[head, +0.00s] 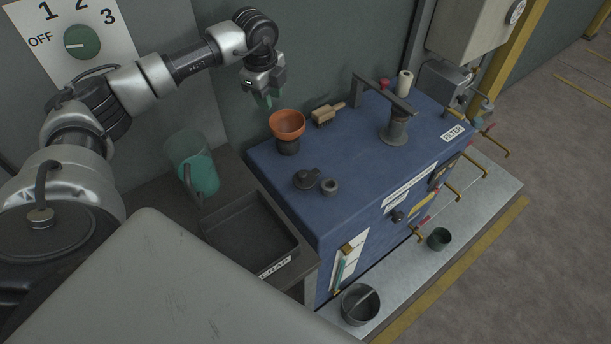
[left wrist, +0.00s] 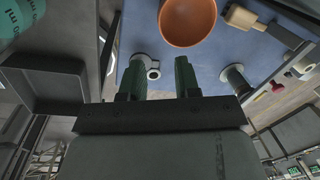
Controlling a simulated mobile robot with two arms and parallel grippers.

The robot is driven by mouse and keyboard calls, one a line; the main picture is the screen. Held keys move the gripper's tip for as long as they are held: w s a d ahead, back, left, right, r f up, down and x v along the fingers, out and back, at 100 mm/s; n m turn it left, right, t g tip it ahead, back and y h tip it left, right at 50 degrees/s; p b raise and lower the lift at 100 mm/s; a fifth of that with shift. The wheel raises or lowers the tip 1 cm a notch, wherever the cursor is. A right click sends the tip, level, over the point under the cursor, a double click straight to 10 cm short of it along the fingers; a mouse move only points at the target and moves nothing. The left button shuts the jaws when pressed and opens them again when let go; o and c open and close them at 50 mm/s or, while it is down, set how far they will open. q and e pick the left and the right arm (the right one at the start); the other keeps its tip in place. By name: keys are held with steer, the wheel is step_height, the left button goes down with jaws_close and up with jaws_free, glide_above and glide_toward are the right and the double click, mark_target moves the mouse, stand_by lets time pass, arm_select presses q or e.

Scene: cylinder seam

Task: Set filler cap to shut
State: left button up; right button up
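A black round cap (head: 307,179), which looks like the filler cap, lies on top of the blue cabinet (head: 350,160). A small grey ring-shaped piece (head: 329,186) is beside it. My right gripper is not in view.
A lever-handled filter stand (head: 395,125) is farther right. Buckets (head: 360,304) stand on the front ledge.

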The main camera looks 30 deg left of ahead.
arm_select(q)
steer(key=shift+o, duration=1.5)
steer(key=shift+d+f+m, duration=0.15)
steer(key=shift+m, duration=0.45)
steer(key=n+g+h+b, duration=0.2)
steer(key=n+g+b, duration=0.4)
steer(key=n, duration=1.9)
glide_toward(302, 173)
steer(key=shift+t, duration=0.3)
steer(key=x, duration=0.9)
steer(key=shift+s+p, duration=0.15)
steer(key=shift+p, duration=0.2)
